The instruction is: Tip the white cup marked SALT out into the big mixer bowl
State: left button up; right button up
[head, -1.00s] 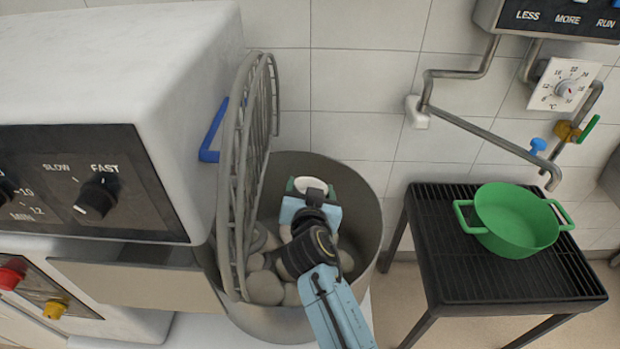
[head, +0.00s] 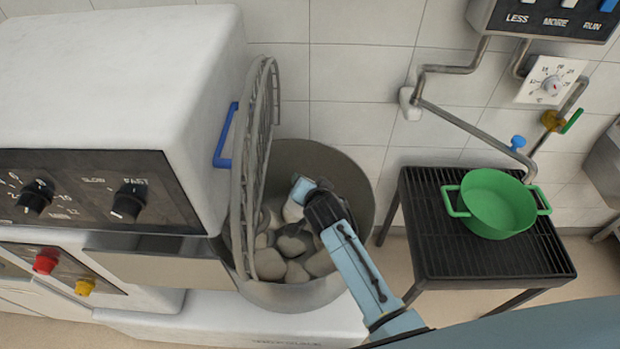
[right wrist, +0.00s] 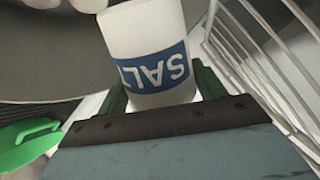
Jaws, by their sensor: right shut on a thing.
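The white cup (head: 292,212) with a blue SALT band is in my right gripper (head: 301,197). In the right wrist view the cup (right wrist: 145,30) shows large between the green finger pads, its SALT label readable. My right gripper (right wrist: 158,92) is shut on it. The cup is tilted inside the opening of the big mixer bowl (head: 352,180), above the pale lumps. Its mouth and what is in it cannot be made out. The grey bowl wall also shows in the right wrist view (right wrist: 50,65). My left gripper is not in view.
The wire guard (head: 250,180) stands upright at the bowl's left, beside the white mixer body (head: 120,80). Rounded pale lumps (head: 295,245) lie in the bowl. A green pot (head: 497,205) stands on a black rack (head: 440,250) to the right, under a wall pipe.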

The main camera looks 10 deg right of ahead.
jog(key=shift+w+d+r+m+g+y+p, duration=0.1)
jog(key=shift+w+d+m+g+y+p, duration=0.15)
jog(key=shift+g+y+p, duration=0.3)
jog(key=shift+d+f+m+g+y, duration=0.2)
jog(key=shift+m+g+y, duration=0.15)
jog(key=shift+m+y, duration=0.1)
jog(key=shift+w+d+f+m+g+y+b, duration=0.15)
jog(key=shift+d+f+m+g+y+b, duration=0.15)
jog(key=shift+g+y, duration=0.25)
jog(key=shift+w+f+m+g+y+b, duration=0.15)
jog(key=shift+m+g+y+b, duration=0.2)
jog(key=shift+y+b, duration=0.4)
jog(key=shift+d+g, duration=0.15)
jog(key=shift+g, duration=0.15)
jog(key=shift+w+d+m+g+y+p, duration=0.3)
jog(key=shift+m+g+y, duration=0.25)
jog(key=shift+y, duration=0.35)
pick_arm(q)
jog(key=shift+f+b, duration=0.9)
jog(key=shift+b, duration=0.2)
pick_arm(e)
jog(key=shift+w+d+f+m+g+y, duration=0.15)
jog(key=shift+d+m+g+y, duration=0.25)
jog(key=shift+y, duration=0.45)
jog(key=shift+w+d+f+m+g+y, duration=0.15)
jog(key=shift+m+g+y, duration=0.3)
jog(key=shift+y, duration=0.4)
